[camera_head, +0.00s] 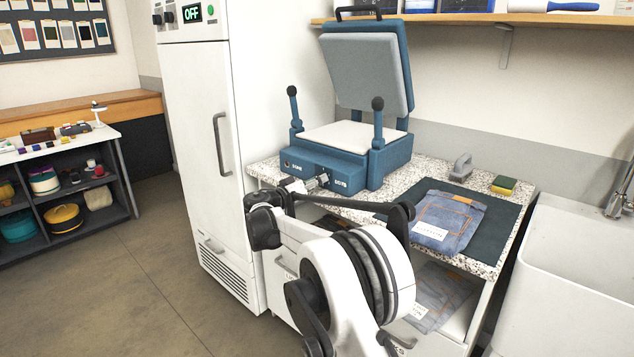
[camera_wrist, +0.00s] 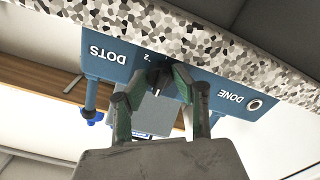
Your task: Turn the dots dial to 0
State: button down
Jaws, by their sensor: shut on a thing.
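The blue heat press (camera_head: 352,142) stands open on the speckled counter, its grey upper plate raised. The dots dial (camera_wrist: 158,76) is a small black knob on its front panel, beside the DOTS label in the wrist view, where the panel appears upside down. A "2" shows by the dial; the other marks are mostly hidden, and its exact setting cannot be read. My gripper (camera_wrist: 159,80) has its greenish fingers on both sides of the dial, shut on it. In the head view my gripper (camera_head: 320,182) is at the press front, and the dial is hidden there.
A DONE button (camera_wrist: 255,104) is on the same panel. Folded jeans (camera_head: 447,222) lie on a dark mat (camera_head: 492,238) to the right. A grey-handled tool (camera_head: 461,167) and a sponge (camera_head: 504,185) lie behind. A white cabinet (camera_head: 203,150) stands left of the press.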

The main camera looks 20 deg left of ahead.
jog(key=c, duration=1.4)
grip_release()
jog(key=v, duration=1.2)
